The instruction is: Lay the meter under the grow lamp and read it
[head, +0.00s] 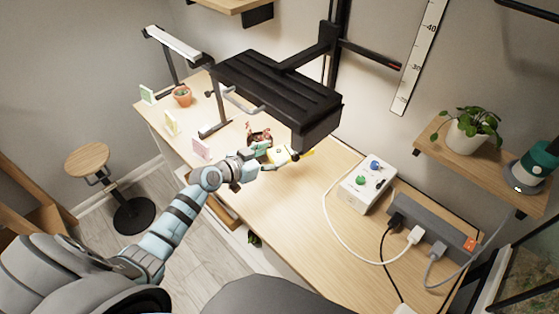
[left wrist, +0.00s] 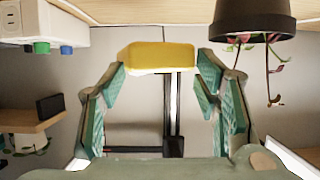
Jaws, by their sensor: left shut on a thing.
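My left gripper (head: 273,157) is shut on the yellow meter (left wrist: 158,57), a box held between both fingertips in the left wrist view. In the head view the meter (head: 280,157) shows as a pale yellow patch at the fingertips, beside the front lower corner of the black lamp hood (head: 278,92). More yellow shows just right of that corner; I cannot tell if it is the same piece. The hood hangs over the bench on a black post. The meter's display is not visible. My right gripper is not in view.
A reddish plant (head: 259,136) in a dark pot (left wrist: 252,18) stands close by the gripper. A white control box (head: 361,188) and a grey power strip (head: 432,226) with cables lie to the right on the wooden bench (head: 290,205). Small cards and a terracotta pot (head: 182,97) are left.

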